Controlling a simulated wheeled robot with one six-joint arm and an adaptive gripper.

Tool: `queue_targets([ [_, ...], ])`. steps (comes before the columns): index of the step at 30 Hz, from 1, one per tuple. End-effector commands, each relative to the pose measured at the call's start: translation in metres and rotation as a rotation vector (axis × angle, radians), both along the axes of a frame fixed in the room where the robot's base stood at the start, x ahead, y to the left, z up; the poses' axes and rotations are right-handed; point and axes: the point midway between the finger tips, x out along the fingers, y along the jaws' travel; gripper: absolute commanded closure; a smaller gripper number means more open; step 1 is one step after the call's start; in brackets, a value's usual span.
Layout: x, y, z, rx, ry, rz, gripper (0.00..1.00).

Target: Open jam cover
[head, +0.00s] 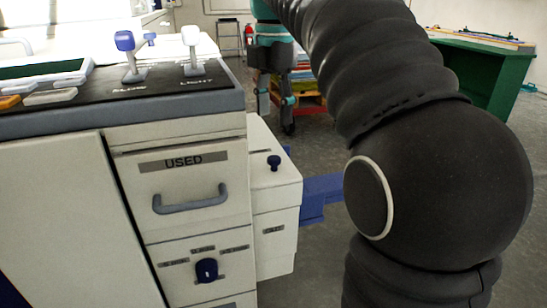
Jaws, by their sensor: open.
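No part in the head view carries a label I can read as jam cover. A white box (272,205) with a dark blue knob (274,162) on its top juts from the right side of the large white machine (60,220). The small label on its front is too small to read. It may be the cover, but I cannot tell; its lid looks shut.
The machine's front has a drawer (185,175) marked USED with a grey handle, and a blue dial (206,270) below. Blue and white levers (131,55) stand on its top. A blue part (322,195) sticks out right of the box. A green table (490,75) stands back right.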

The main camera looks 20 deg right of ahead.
Motion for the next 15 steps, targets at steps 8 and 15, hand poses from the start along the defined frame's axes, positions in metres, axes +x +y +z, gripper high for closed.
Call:
queue_targets([
  [8,-0.001,0.0,-0.056,0.0,0.002,-0.001,0.44],
  [15,-0.001,0.0,-0.087,0.0,0.0,-0.001,0.44],
])
